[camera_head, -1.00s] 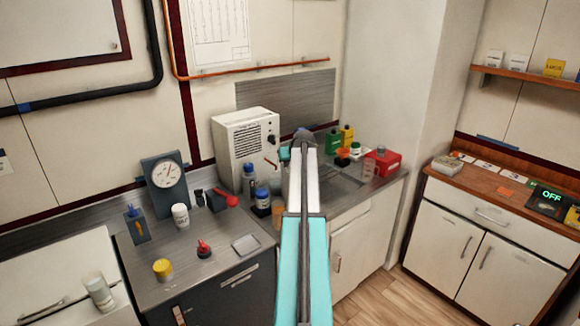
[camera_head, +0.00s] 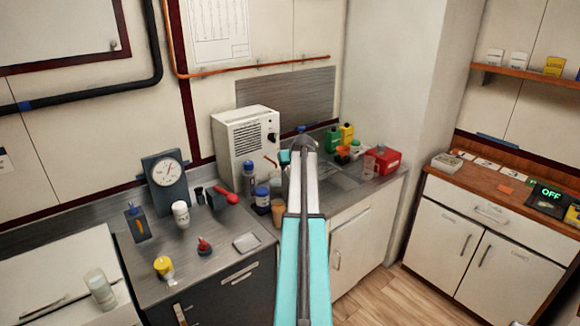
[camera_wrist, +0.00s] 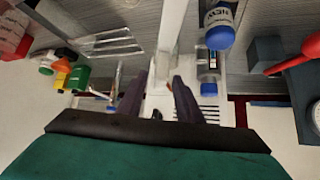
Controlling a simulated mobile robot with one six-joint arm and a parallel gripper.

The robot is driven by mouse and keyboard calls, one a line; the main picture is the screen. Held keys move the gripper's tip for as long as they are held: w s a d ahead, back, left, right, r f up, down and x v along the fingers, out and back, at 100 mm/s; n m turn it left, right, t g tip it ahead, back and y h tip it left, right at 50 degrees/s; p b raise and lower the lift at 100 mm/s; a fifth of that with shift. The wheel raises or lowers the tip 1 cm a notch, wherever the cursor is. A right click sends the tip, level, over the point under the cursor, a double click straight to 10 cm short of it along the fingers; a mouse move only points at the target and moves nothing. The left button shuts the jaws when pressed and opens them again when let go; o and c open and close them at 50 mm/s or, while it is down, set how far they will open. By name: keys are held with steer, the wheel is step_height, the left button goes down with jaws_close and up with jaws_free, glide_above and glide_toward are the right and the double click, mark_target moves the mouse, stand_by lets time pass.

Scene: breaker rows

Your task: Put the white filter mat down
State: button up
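The white filter mat (camera_wrist: 172,28) appears in the wrist view as a narrow pale strip, seen nearly edge-on, running from the top edge down between my fingertips. My gripper (camera_wrist: 160,82) has its two dark fingers on either side of it and appears closed on it. The white cabinet behind makes the mat's lower edge hard to pick out. In the head view my own arm covers the fingers and the mat. There the arm reaches over the counter (camera_head: 90,235), in front of the white vented cabinet (camera_head: 232,140).
Blue-capped bottles (camera_head: 262,197) stand close left of my arm, and one also shows near the fingers in the wrist view (camera_wrist: 219,28). A grey tray (camera_head: 246,242) lies near the counter's front. Green and yellow bottles and a red container (camera_head: 386,162) stand to the right.

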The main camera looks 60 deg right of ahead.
steer(key=shift+r, duration=0.2)
steer(key=b+v, duration=0.3)
steer(key=v, duration=0.9)
steer(key=shift+b, duration=0.35)
stand_by(0.4)
